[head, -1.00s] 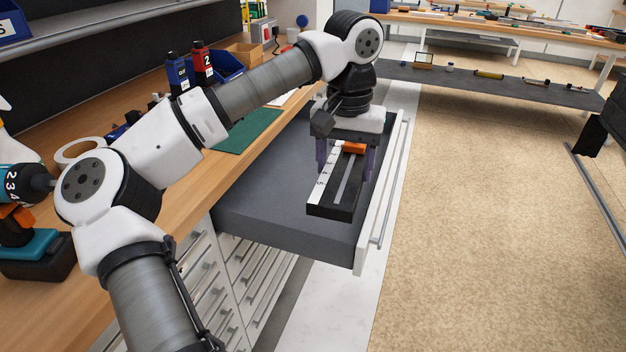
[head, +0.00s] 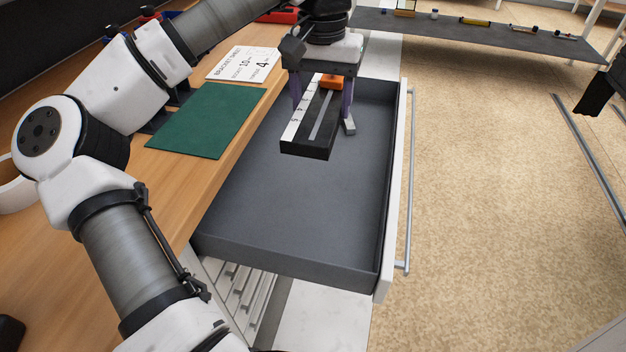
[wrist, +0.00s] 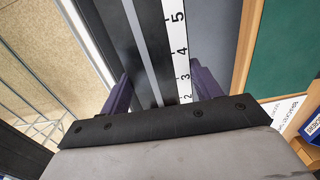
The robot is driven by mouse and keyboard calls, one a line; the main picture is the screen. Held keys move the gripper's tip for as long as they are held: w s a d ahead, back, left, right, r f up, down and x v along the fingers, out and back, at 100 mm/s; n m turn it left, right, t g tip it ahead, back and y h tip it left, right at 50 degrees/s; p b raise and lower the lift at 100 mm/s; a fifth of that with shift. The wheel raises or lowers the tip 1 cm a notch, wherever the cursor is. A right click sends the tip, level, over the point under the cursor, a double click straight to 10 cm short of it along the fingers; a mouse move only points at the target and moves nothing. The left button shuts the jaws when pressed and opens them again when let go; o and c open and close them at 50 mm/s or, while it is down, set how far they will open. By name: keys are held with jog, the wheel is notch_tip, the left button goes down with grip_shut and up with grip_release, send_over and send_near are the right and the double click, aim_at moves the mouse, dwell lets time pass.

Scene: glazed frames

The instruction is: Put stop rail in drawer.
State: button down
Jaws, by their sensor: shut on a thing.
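The stop rail (head: 308,138) is a black bar with a white numbered scale, a grey slot and an orange block at its far end. My gripper (head: 322,98) is shut on it, with a purple finger at each side. The rail also shows in the wrist view (wrist: 151,40), running between the two fingers (wrist: 160,88). The drawer (head: 290,215) is pulled open, with a dark grey inside and a white front. The rail is over the far part of the drawer; its height above the floor is hard to tell.
A grey metal piece (head: 349,124) shows beside the rail in the drawer. The wooden bench (head: 170,195) with a green mat (head: 208,120) and a white card (head: 243,65) lies to the left. The near part of the drawer is clear. A drawer handle (head: 409,180) runs along the right.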

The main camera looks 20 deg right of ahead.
aim_at(319, 193)
jog(key=shift+w+f, duration=0.15)
jog(key=shift+f, duration=0.2)
notch_tip(319, 193, down, 19)
jog(key=shift+p, duration=0.3)
jog(key=shift+c, duration=1.6)
grip_release()
jog(key=shift+f, duration=0.15)
notch_tip(319, 193, up, 12)
jog(key=b, duration=0.1)
